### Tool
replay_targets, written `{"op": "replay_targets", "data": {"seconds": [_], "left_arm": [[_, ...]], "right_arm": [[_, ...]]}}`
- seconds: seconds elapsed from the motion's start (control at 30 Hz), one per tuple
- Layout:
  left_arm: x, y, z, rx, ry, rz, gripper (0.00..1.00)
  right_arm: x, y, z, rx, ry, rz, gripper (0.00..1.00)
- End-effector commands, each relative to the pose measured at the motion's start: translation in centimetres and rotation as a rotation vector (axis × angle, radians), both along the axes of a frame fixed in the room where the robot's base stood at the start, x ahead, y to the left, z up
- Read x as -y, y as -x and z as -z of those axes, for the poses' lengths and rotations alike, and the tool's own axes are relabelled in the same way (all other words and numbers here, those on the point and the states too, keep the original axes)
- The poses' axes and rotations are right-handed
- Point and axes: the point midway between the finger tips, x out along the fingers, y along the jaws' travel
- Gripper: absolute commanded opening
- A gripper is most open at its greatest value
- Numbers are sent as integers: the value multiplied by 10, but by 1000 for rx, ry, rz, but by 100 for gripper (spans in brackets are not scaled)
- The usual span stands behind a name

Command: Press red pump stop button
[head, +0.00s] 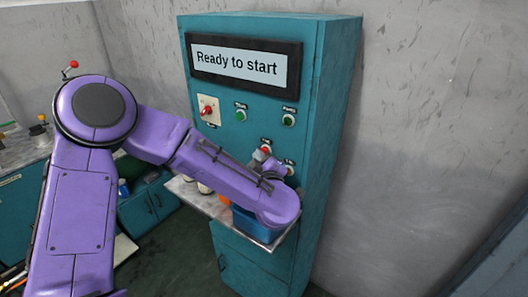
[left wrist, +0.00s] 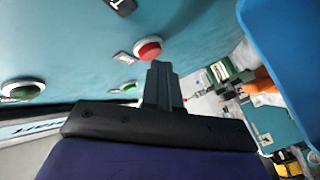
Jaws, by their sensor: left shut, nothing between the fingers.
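A teal control cabinet (head: 222,86) carries a display reading "Ready to start". Two red buttons sit low on its panel: an upper one (head: 266,148) beside my gripper and a lower right one (head: 290,170) next to my forearm. Their labels are too small to read. My left gripper (head: 260,155) is shut and empty, close to the panel by the upper red button. In the left wrist view, the shut fingers (left wrist: 160,68) point at a red button (left wrist: 148,48) just beyond their tips; contact cannot be told. My right gripper is not in view.
A shelf (head: 205,203) with a blue bin (head: 255,228) juts out below my forearm. Workbench cabinets (head: 150,203) stand at the left.

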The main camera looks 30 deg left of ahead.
Motion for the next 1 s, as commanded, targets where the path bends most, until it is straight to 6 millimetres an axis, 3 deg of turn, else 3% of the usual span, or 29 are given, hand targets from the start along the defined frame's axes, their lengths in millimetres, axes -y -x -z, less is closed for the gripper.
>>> {"op": "replay_targets", "data": {"seconds": [0.47,1.0], "left_arm": [[-1,11,0,-1,-1,0,0],[-4,58,-1,-2,-1,1,0]], "right_arm": [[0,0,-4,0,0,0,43],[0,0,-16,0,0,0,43]]}}
